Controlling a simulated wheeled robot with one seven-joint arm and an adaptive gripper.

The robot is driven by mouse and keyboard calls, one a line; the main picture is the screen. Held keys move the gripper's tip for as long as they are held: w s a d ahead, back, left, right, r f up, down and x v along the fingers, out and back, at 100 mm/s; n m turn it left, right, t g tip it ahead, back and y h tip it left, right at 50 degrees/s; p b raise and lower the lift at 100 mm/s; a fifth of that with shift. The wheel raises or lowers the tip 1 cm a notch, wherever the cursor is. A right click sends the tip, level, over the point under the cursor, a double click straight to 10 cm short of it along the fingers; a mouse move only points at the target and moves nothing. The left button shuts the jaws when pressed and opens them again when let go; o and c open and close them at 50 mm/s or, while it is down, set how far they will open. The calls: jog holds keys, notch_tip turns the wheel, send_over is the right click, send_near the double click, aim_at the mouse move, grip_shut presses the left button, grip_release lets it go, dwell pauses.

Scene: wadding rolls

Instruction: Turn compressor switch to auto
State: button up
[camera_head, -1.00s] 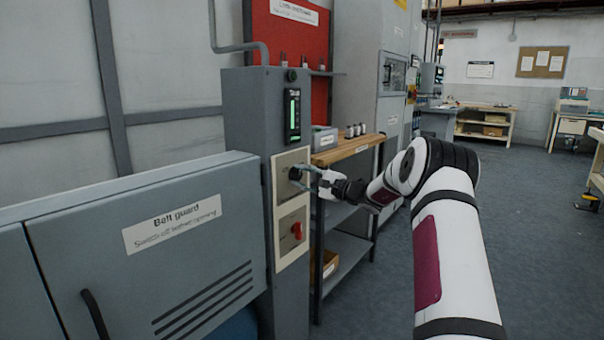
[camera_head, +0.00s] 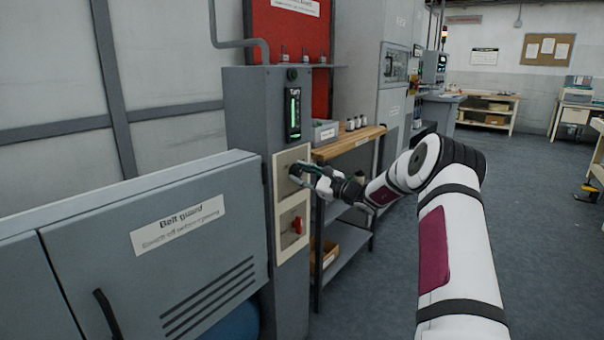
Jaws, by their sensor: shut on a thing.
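A tall grey control cabinet (camera_head: 250,140) stands left of centre, with a lit green display (camera_head: 294,115) near its top. Two beige plates are on its front. On the upper plate (camera_head: 284,160) a dark switch knob (camera_head: 295,172) shows beside my fingertips. My gripper (camera_head: 301,172) reaches in from the right and is shut on this knob. The fingers partly hide the knob and its markings, so its setting cannot be read. A red rotary switch (camera_head: 298,225) sits on the lower plate, below my gripper and apart from it.
A grey belt guard (camera_head: 130,260) with a black handle fills the lower left. A shelf unit with a wooden top (camera_head: 350,143) stands just right of the cabinet, holding small bottles (camera_head: 356,123) and a grey bin (camera_head: 325,132). Open floor (camera_head: 540,230) lies to the right.

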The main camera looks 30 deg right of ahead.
jog(key=shift+f, duration=0.1)
jog(key=o, duration=1.2)
jog(key=shift+c, duration=0.2)
jog(key=v, duration=1.2)
